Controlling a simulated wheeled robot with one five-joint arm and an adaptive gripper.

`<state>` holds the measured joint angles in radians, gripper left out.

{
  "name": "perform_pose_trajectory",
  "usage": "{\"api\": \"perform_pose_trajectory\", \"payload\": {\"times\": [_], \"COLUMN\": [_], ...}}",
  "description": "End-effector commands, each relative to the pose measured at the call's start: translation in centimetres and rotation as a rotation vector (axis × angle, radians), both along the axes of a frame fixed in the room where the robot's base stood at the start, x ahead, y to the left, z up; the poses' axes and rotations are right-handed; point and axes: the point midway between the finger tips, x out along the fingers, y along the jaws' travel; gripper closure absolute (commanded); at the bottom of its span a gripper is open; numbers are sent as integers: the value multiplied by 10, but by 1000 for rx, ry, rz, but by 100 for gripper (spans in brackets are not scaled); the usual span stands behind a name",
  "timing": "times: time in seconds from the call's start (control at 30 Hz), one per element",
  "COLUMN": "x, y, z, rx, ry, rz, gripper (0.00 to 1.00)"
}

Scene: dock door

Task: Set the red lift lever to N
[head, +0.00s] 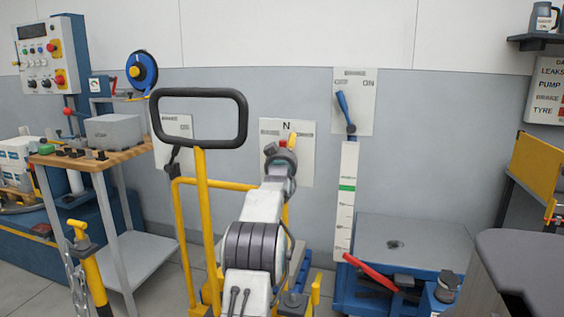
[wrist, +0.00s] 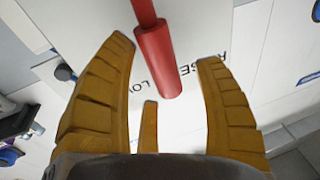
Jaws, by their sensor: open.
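The red lift lever (wrist: 157,62) shows in the wrist view, its thick grip reaching down from the top between my open fingers. My gripper (wrist: 160,85) is around the lever's end, with a visible gap on either side. The white lever panel (wrist: 170,115) behind carries partly covered lettering. In the head view the panel (head: 303,165) is marked N at its top. My gripper (head: 288,143) is in front of it and hides most of the lever, so its setting cannot be told.
A yellow frame with a black loop handle (head: 243,118) stands left of my arm. A blue lever (head: 345,108) on an ON panel is to the right. Another red handle (head: 370,272) lies low by a blue cabinet (head: 435,237). A wooden-topped bench (head: 75,160) stands left.

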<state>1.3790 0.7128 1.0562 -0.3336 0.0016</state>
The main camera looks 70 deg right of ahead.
Motion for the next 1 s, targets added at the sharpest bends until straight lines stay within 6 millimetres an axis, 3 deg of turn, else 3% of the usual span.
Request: {"api": "perform_pose_trajectory", "payload": {"times": [1.0], "x": [-19], "y": [100], "z": [-13], "rx": [-1], "ry": [0], "rz": [0], "gripper": [37]}}
